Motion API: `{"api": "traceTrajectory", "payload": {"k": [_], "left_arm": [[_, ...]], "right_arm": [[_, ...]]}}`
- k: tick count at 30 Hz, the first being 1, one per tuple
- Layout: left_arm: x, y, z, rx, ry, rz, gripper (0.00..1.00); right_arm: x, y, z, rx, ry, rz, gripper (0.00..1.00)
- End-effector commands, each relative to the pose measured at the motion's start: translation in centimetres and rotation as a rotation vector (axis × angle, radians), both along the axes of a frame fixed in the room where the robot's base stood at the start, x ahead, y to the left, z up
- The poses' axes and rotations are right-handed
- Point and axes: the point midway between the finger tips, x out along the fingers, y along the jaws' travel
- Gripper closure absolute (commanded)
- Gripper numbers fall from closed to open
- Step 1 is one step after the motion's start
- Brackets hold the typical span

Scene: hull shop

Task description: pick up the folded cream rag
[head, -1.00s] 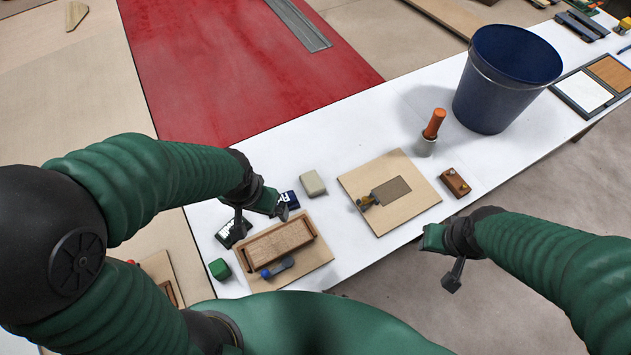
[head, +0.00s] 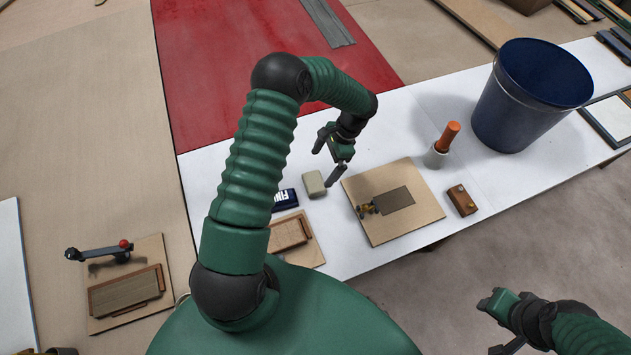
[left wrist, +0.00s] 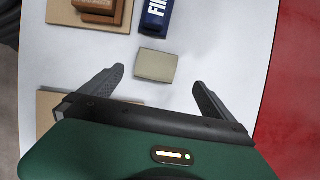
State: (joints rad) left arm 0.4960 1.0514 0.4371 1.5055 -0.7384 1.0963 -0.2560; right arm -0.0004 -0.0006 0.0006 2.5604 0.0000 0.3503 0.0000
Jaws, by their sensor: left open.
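The folded cream rag (head: 314,184) is a small, pale block-like bundle on the white table, left of a tan board. In the left wrist view the rag (left wrist: 156,65) lies just ahead of and between the spread fingertips. My left gripper (head: 328,163) is open and empty, above and beside the rag in the head view; the two look apart. It also shows in the left wrist view (left wrist: 159,78). My right gripper (head: 493,326) is at the lower right, off the table's front side; its jaw opening is unclear.
A navy box with white letters (head: 286,200) lies close left of the rag. A tan board (head: 415,220) with a grey plate is to its right. A grey cup with an orange handle (head: 436,157), a brown block (head: 461,200) and a blue bucket (head: 520,115) stand farther right.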

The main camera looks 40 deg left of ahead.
Motion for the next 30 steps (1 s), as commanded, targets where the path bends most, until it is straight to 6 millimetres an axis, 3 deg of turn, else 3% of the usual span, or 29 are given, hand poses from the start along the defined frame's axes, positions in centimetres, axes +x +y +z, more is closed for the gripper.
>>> {"api": "traceTrajectory", "payload": {"k": [3, 10, 15, 23, 30], "left_arm": [[-0.8, 0.3, -2.2, 0.000, 0.002, -0.001, 0.00], [-2.2, 0.8, -4.4, 0.000, 0.000, 0.001, 0.00], [-3.3, 1.7, -7.3, -0.001, 0.000, 0.000, 0.00], [-3.4, 1.8, -8.1, 0.001, -0.003, 0.000, 0.00], [-3.5, 1.7, -8.1, 0.001, -0.002, 0.000, 0.33]], "right_arm": [[0.0, 0.0, 0.3, 0.000, 0.000, 0.000, 0.64], [0.0, 0.0, 1.1, 0.000, 0.000, -0.001, 0.64], [0.0, 0.0, 1.7, 0.000, 0.000, -0.001, 0.64], [0.0, 0.0, 1.7, 0.000, 0.000, -0.001, 0.64], [0.0, 0.0, 1.7, 0.000, 0.000, -0.001, 0.64]]}}
